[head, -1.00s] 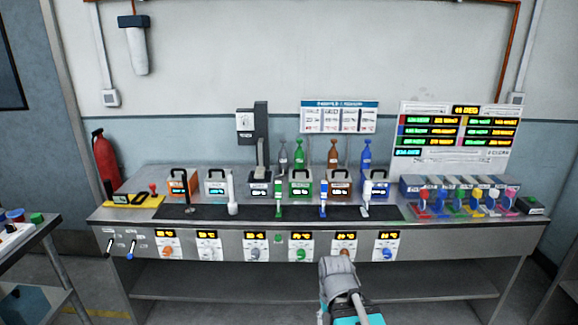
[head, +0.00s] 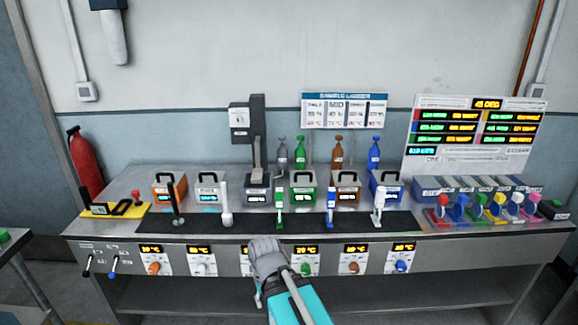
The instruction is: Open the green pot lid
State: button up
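The green pot (head: 302,198) is a small box with a lit display on its front, in the row on the steel bench. Its lid (head: 303,181), with a dark arched handle, sits on top and looks shut. A green-and-white dispenser-like piece (head: 279,208) stands in front of it, a little to the left. My gripper (head: 265,245) is in front of the bench edge, below and left of the green pot and apart from it. Its fingers are too unclear to tell whether they are open, and I see nothing held.
Similar orange (head: 170,189), white, grey, brown and blue (head: 386,188) pots flank the green one. Bottles (head: 300,152) stand behind. A black strip (head: 245,222) with upright tools runs along the front. Dials (head: 305,267) line the front panel. Coloured valves (head: 478,208) are at right.

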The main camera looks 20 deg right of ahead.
aim_at(297, 178)
jog(key=z, duration=0.2)
jog(key=i, duration=0.95)
jog(key=z, duration=0.5)
